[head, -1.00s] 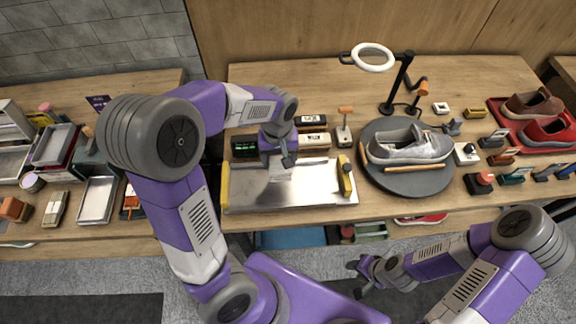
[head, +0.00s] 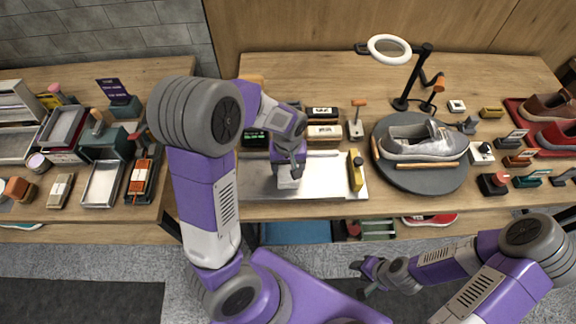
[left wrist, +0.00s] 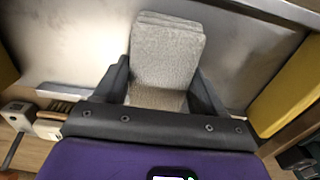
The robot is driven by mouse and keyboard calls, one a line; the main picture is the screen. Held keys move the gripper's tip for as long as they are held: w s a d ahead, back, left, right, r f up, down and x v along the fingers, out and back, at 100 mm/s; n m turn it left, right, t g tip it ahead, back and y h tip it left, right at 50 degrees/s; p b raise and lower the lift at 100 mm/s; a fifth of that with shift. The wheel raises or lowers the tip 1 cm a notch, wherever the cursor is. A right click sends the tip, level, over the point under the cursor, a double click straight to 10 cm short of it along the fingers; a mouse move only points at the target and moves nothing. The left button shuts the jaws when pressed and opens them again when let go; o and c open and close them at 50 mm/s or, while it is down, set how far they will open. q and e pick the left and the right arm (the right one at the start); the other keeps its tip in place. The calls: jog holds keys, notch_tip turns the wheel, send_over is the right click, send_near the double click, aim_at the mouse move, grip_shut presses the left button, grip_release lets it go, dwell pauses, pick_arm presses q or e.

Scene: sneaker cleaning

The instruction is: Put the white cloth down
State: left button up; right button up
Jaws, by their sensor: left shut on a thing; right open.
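The white cloth (left wrist: 165,60) is a folded, light grey-white stack with a woven texture, seen in the left wrist view between my left gripper's fingers. It also shows as a small pale patch in the head view (head: 288,181). My left gripper (head: 289,167) is shut on the cloth over the metal tray (head: 325,183). I cannot tell whether the cloth touches the tray. My right gripper (head: 366,276) is open and empty, low in front of the table and well away from the cloth.
A yellow-handled tool (head: 356,171) stands at the tray's right end. A grey sneaker (head: 420,141) sits on a round dark turntable (head: 455,178) further right. A ring lamp (head: 389,48) stands behind it. Small boxes (head: 324,132) line the tray's back edge. The tray's middle right is bare.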

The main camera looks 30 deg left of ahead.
aim_at(288, 167)
pick_arm(q)
jog(key=o, duration=0.9)
jog(key=shift+f, duration=0.1)
jog(key=shift+r, duration=0.3)
notch_tip(288, 167, up, 12)
jog(key=p, duration=0.3)
jog(key=shift+f+p, duration=0.1)
jog(key=shift+p, duration=0.25)
